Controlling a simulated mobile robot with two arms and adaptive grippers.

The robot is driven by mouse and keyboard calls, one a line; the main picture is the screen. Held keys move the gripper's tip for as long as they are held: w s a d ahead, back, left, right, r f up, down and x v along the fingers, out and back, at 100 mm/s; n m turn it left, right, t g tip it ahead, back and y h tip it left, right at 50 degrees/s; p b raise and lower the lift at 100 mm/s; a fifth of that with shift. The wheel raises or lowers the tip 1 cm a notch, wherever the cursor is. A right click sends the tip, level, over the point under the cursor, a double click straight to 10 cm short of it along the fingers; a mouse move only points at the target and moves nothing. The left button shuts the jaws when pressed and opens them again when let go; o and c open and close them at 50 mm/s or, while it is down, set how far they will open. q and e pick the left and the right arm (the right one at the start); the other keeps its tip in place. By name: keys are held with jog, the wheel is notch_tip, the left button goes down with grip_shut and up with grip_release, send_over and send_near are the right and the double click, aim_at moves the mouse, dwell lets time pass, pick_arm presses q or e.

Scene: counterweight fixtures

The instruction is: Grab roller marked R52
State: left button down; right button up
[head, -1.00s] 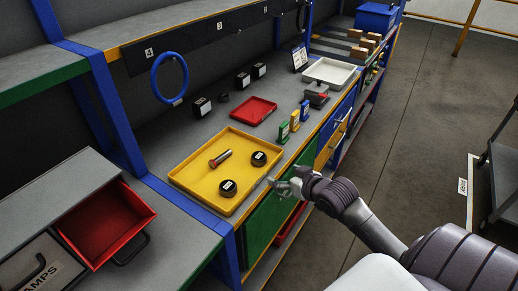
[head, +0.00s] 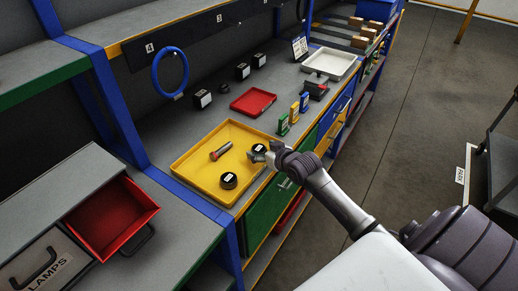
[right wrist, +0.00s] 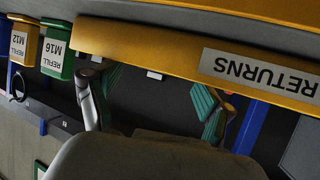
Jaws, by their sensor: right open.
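The yellow tray (head: 184,164) on the workbench holds two black round pieces with white labels, the near piece (head: 228,180) and the far piece (head: 259,149). Their labels are too small to read, so I cannot tell whether either is R52. My right gripper (head: 257,155) is at the tray's right edge, close to the far black piece and partly in front of it. In the right wrist view its open fingers (right wrist: 158,95) are apart with nothing between them, below the yellow RETURNS rim. My left gripper is not in view.
A grey rod with a red end (head: 221,150) lies in the tray. A red tray (head: 254,101), black labelled blocks (head: 203,99) and small green and yellow refill boxes (head: 283,124) stand farther back. An open red drawer (head: 112,218) is at left.

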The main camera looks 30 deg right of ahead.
jog(key=shift+x, duration=1.3)
jog(key=shift+c, duration=0.5)
jog(key=shift+r, duration=0.1)
grip_shut()
